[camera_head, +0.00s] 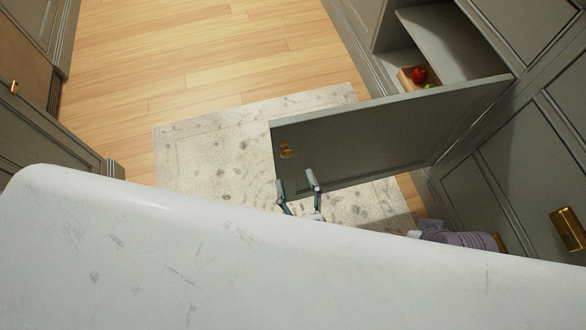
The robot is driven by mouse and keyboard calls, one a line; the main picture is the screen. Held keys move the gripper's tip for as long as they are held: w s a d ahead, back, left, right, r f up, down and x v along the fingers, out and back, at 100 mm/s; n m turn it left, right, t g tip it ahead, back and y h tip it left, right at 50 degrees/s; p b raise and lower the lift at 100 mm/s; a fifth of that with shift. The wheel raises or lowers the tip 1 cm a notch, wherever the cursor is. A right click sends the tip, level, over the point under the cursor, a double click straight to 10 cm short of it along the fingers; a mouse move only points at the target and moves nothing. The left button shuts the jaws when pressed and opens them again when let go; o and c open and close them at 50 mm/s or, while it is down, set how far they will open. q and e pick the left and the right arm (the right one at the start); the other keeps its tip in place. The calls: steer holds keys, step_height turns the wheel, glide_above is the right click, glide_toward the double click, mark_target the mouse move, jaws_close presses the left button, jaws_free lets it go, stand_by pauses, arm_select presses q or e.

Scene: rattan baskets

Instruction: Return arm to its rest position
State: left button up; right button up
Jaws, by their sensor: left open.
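My left gripper (300,192) shows in the head view just past the edge of the white surface. Its two fingers are apart and nothing is between them. It is close to the lower left corner of an open cabinet door (370,142) with a brass knob (286,150). I cannot tell whether the gripper touches the door. The rest of its arm is hidden behind the white surface. My right gripper is not in view.
A white surface (200,255) fills the foreground. The open cabinet (440,40) holds a wooden box (405,80) with a red fruit (418,75) and something green. A purple-grey object (465,239) is at the lower right. A rug (215,155) and wooden floor (190,50) are clear.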

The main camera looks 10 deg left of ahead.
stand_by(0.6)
